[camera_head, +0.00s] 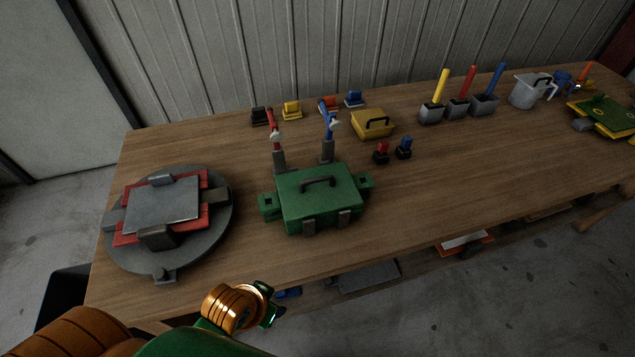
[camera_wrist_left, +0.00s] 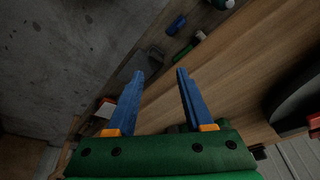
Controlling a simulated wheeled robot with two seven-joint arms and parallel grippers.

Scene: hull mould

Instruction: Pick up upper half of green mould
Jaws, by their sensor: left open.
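The green mould (camera_head: 305,212) sits on the wooden table, near its front edge and left of the middle. Its upper half (camera_head: 340,190) has a dark arched handle (camera_head: 318,182) on top. Square lugs stick out at both sides and two grey clamps show at the front; the seam with the lower half is hard to make out. My left gripper (camera_head: 268,306) is in front of the table's edge, below and apart from the mould. In the left wrist view, its blue fingers (camera_wrist_left: 160,74) are spread, with nothing between them. My right gripper is in neither view.
A round grey turntable (camera_head: 220,220) with a red-edged plate stands left of the mould. A yellow box (camera_head: 373,124) lies behind right. The table (camera_head: 450,180) right of the mould is clear.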

